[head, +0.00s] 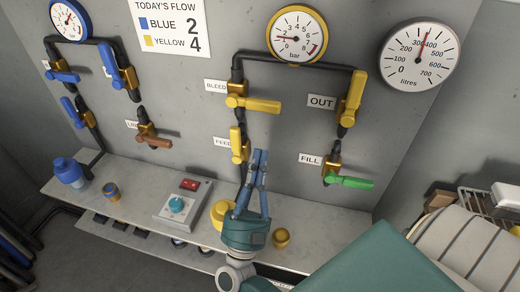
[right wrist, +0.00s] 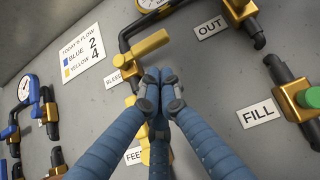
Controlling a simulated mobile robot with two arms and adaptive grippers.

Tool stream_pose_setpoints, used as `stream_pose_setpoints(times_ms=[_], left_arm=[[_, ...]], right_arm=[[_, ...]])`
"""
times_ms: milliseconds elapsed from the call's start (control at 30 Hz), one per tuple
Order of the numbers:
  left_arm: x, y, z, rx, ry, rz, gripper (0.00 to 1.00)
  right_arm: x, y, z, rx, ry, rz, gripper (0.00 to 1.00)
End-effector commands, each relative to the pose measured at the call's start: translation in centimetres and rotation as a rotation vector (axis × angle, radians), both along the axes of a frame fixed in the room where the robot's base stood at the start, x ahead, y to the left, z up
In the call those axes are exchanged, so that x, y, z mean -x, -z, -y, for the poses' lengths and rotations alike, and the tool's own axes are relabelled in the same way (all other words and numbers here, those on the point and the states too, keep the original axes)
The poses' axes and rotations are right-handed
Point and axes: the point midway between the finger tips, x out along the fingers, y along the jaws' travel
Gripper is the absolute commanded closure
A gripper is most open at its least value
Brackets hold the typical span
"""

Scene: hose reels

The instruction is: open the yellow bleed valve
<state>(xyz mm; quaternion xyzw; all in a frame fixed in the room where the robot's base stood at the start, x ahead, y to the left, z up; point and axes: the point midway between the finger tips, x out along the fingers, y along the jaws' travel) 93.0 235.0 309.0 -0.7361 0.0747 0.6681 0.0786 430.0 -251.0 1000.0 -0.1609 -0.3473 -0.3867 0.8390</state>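The yellow bleed valve (head: 252,104) is on the grey wall beside the label "BLEED" (head: 215,86). Its yellow handle points right, across the vertical pipe. In the right wrist view the bleed handle (right wrist: 147,45) shows above and behind the fingertips. My right gripper (head: 259,153) is below the bleed handle and right of the yellow feed valve (head: 238,146), apparently in front of the wall. In the right wrist view its fingertips (right wrist: 159,88) are together with nothing visible between them. The fingers partly hide the feed valve there. My left gripper is not in view.
The out valve (head: 351,96) and the green-handled fill valve (head: 346,181) are to the right. A pressure gauge (head: 297,36) sits above. The shelf (head: 137,180) below holds a control box (head: 182,203) and several knobs. Blue valves are at the left.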

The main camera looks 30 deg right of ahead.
Motion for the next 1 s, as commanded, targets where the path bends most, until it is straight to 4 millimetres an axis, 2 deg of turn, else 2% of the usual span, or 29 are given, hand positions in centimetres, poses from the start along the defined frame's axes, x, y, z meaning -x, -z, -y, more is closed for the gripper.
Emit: stream_pose_setpoints(times_ms=[33,133,333,633,1000], left_arm=[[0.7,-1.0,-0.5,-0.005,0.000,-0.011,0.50],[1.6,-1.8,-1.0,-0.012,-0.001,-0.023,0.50],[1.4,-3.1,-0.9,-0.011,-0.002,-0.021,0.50],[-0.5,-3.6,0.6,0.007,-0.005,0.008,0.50],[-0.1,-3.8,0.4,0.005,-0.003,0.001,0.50]], right_arm=[[-0.4,-1.4,0.6,0.001,0.001,0.003,1.00],[-1.3,-2.8,1.6,0.002,0.001,0.004,1.00],[-2.8,-4.7,3.2,0.003,0.001,0.001,1.00],[-3.4,-5.3,3.9,0.002,-0.001,-0.001,1.00],[-3.4,-5.4,4.0,0.010,-0.001,-0.011,1.00]])
